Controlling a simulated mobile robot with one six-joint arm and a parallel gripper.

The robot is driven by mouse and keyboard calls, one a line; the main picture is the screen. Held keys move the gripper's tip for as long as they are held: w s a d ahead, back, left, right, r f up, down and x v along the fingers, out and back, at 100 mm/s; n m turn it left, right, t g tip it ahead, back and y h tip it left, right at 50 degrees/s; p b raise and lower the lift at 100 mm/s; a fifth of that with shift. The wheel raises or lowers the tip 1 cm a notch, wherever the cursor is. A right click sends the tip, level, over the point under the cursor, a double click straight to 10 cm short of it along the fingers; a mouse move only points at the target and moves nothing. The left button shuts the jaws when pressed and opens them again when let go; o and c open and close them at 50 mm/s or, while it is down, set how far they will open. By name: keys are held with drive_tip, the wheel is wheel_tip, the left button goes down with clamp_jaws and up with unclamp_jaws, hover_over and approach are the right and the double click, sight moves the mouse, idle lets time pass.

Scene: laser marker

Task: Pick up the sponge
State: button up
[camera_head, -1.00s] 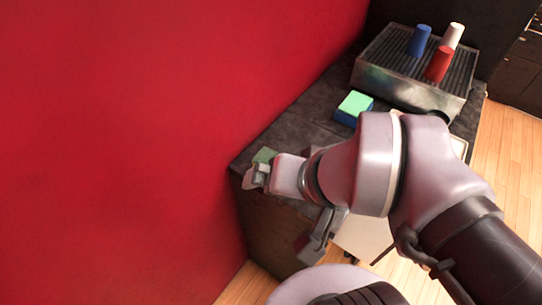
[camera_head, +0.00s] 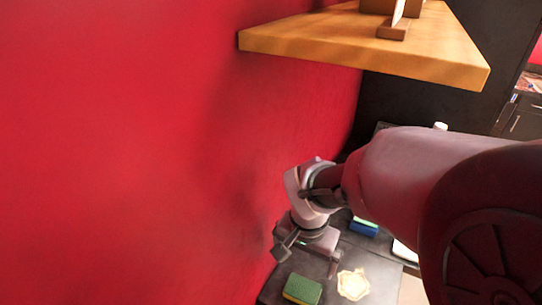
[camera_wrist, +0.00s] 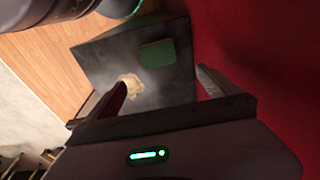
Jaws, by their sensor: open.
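A green sponge with a yellowish lower layer (camera_head: 302,291) lies on the dark counter near its front end. In the wrist view the green sponge (camera_wrist: 157,53) shows beyond and between the fingers. A second sponge-like block, green over blue (camera_head: 364,227), lies farther back, partly hidden by my arm. My gripper (camera_head: 307,261) is open and empty above the counter, apart from the green sponge. In the wrist view my gripper (camera_wrist: 162,87) has its two fingers spread wide.
A pale, uneven lump (camera_head: 353,284) lies on the counter (camera_head: 376,262) right of the green sponge. The red wall (camera_head: 150,150) borders the counter on the left. A wooden shelf (camera_head: 350,45) juts out above.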

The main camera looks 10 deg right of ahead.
drive_tip(key=b, duration=0.4)
hover_over(303, 288)
drive_tip(key=f, duration=1.2)
drive_tip(key=shift+s+a+f, duration=0.1)
drive_tip(key=shift+s+a, duration=0.05)
drive_tip(key=shift+a, duration=0.2)
drive_tip(key=f+b, duration=0.1)
drive_tip(key=f, duration=0.3)
drive_tip(key=f+b, duration=0.1)
drive_tip(key=shift+d+f+b, duration=0.3)
drive_tip(key=shift+f+b, duration=0.05)
drive_tip(key=shift+f, duration=0.05)
drive_tip(key=shift+r, duration=0.1)
drive_tip(key=c, duration=1.1)
drive_tip(key=shift+c, duration=0.2)
drive_tip(key=shift+r, duration=0.1)
